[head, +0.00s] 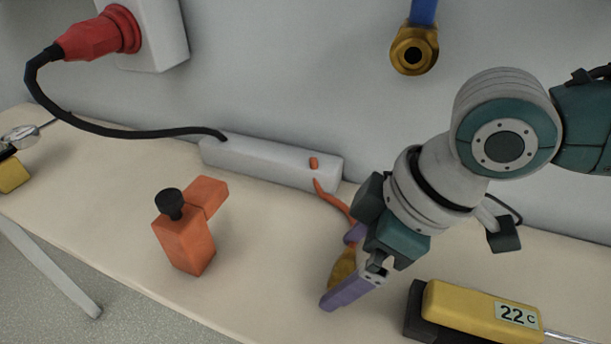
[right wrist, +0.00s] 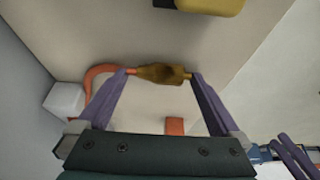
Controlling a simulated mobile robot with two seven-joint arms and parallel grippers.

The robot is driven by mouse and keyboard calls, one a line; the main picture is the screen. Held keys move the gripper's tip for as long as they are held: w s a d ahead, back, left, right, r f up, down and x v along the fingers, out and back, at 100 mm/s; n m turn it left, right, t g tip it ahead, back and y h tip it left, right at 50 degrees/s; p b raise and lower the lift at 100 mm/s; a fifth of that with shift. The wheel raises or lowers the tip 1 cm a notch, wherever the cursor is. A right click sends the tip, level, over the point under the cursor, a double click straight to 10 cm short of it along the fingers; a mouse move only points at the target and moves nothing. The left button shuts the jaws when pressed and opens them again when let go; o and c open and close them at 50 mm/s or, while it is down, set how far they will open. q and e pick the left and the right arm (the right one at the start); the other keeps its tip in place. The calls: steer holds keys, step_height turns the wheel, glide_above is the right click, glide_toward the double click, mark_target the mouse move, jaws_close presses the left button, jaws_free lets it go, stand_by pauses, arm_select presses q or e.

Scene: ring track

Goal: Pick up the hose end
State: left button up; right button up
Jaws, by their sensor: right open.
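The hose end (right wrist: 160,74) is a brass-coloured fitting on an orange hose (right wrist: 100,75). In the head view the hose end (head: 343,266) is low over the bench, partly hidden by my right gripper (head: 345,276). My right gripper is open, with its purple fingers on either side of the hose end. In the right wrist view the fitting spans the gap between the fingertips (right wrist: 160,73); I cannot tell if they touch it. Purple fingers, apparently of my left gripper (right wrist: 293,156), show at the lower right of that view. The head view does not show that gripper.
An orange block with a black knob (head: 185,240) stands to the left on the bench (head: 110,215). A yellow meter (head: 470,308) reading 22C lies to the right. A white power strip (head: 265,160) runs along the wall. A brass fitting (head: 413,50) hangs above.

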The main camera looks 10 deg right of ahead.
steer(key=c, duration=1.4)
steer(key=shift+r, duration=0.2)
